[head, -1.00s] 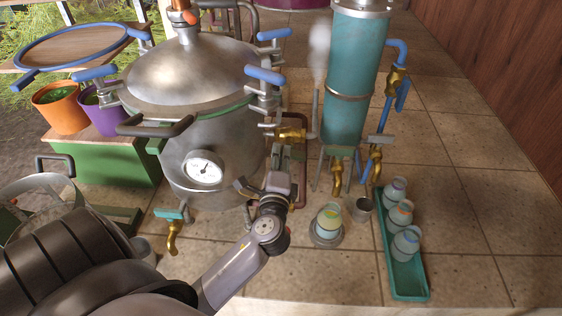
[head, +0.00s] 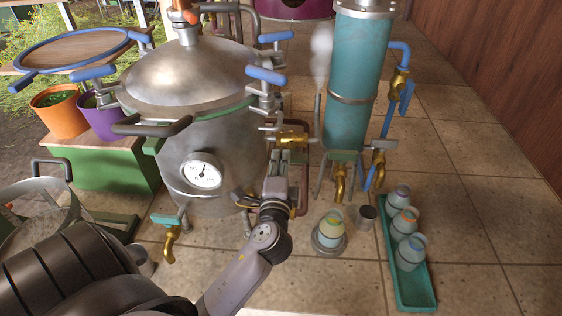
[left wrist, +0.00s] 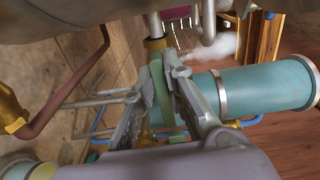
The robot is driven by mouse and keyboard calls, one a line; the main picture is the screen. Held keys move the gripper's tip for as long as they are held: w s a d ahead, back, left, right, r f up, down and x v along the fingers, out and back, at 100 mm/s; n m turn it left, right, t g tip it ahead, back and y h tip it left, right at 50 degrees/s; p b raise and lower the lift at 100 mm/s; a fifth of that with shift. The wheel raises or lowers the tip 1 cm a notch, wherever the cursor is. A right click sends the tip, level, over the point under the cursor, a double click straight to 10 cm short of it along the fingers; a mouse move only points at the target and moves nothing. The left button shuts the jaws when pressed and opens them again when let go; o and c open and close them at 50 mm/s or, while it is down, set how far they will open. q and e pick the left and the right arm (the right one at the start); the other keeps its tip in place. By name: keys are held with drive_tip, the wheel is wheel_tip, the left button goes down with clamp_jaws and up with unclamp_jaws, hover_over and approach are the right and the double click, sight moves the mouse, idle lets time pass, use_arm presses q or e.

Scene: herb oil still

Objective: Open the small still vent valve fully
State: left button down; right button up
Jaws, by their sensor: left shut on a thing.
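The small vent valve is a brass body (head: 294,139) on the right side of the metal still (head: 225,140). A thin grey pipe (head: 317,112) rises beside it, with pale steam above. In the left wrist view the brass (left wrist: 154,43) shows beyond a green lever handle (left wrist: 161,95). My left gripper (head: 287,157) is just below the valve body. In the left wrist view its fingers (left wrist: 162,72) are shut on the green lever, one on each side. The fingers hide most of the lever in the head view. My right gripper is not in view.
A teal column (head: 352,85) stands right of the valve, with brass taps (head: 340,182) below. A jar (head: 330,230), a small cup (head: 367,217) and a green tray (head: 414,290) of jars stand on the tiles. A brown pipe (left wrist: 85,70) runs close to the gripper.

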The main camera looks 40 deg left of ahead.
use_arm(q)
drive_tip(key=c, duration=1.7)
unclamp_jaws()
drive_tip(key=shift+o, duration=0.2)
drive_tip(key=shift+f, duration=0.1)
drive_tip(key=v, duration=1.2)
